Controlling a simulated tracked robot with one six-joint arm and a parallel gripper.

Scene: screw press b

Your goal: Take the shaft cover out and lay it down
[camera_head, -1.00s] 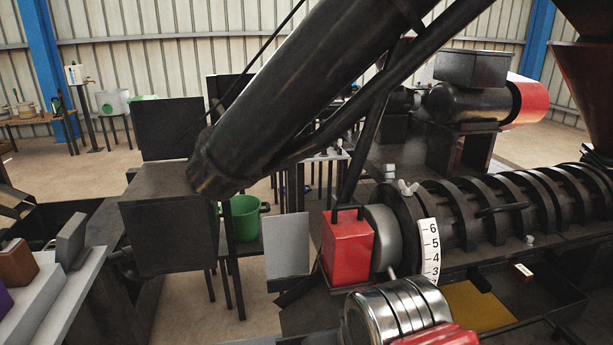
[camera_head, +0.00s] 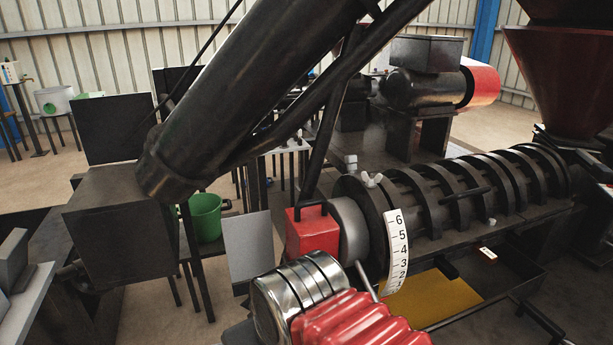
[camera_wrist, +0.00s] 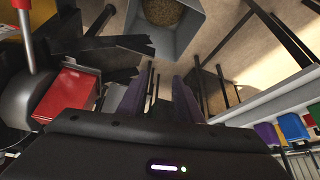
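A red box with a dark handle on top, which looks like the shaft cover (camera_head: 312,232), sits at the near end of the press barrel against a round grey housing (camera_head: 348,228). In the wrist view the red cover (camera_wrist: 68,95) is left of my gripper (camera_wrist: 160,95). The two purple fingers stand apart with only floor and stand legs seen between them, so the gripper is open and empty. It is apart from the cover. The fingers do not show in the head view, where a chrome and red ribbed part covers the area in front of the cover.
The ribbed press barrel (camera_head: 450,200) with a numbered scale (camera_head: 397,250) runs right. A yellow tray (camera_head: 432,300) lies below it. A grey panel (camera_head: 249,247) and a green bucket (camera_head: 206,217) stand left. The wrist view shows a grain-filled grey bin (camera_wrist: 188,43) and coloured blocks (camera_wrist: 268,133).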

